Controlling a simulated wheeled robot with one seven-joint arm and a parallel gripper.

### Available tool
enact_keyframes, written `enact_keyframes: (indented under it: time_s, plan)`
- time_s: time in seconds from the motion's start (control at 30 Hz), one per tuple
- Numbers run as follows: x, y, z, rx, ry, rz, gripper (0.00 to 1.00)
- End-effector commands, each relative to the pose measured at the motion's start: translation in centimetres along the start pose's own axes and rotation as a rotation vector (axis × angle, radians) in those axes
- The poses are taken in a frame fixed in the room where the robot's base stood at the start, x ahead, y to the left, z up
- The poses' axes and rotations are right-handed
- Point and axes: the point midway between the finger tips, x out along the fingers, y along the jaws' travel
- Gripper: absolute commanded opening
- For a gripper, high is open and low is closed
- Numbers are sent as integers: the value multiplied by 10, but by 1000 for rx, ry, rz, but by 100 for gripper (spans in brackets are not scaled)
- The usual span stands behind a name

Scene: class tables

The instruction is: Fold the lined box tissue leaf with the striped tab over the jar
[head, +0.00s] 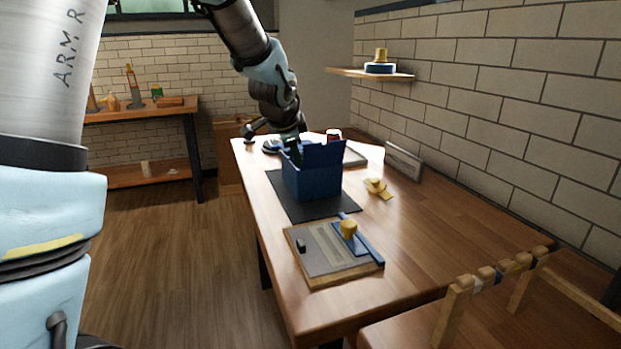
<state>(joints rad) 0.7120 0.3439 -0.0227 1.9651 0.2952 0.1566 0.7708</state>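A blue box (312,183) stands on a dark mat (325,210) on the wooden table. Its blue flap (325,152) rises at the back and right of the opening. My gripper (294,155) points down at the left part of the box's opening. Its fingers are small and dark here, and I cannot tell whether they are open or hold anything. The box's inside is hidden by its front wall and my gripper. I cannot make out a lined tissue leaf, a striped tab or a jar inside it.
A board (333,262) with a blue strip and a yellow knob lies at the table's near end. A yellow piece (378,188) lies right of the box. A red-and-white container (333,135) stands behind it. A grey plate (403,161) stands near the wall. The table's right side is mostly clear.

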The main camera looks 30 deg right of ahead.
Motion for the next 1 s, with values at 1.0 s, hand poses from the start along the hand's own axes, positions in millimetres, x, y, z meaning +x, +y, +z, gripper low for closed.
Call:
enact_keyframes:
  time_s: [1.0]
  plan:
    - [-1,-6,0,-14,-2,41,0]
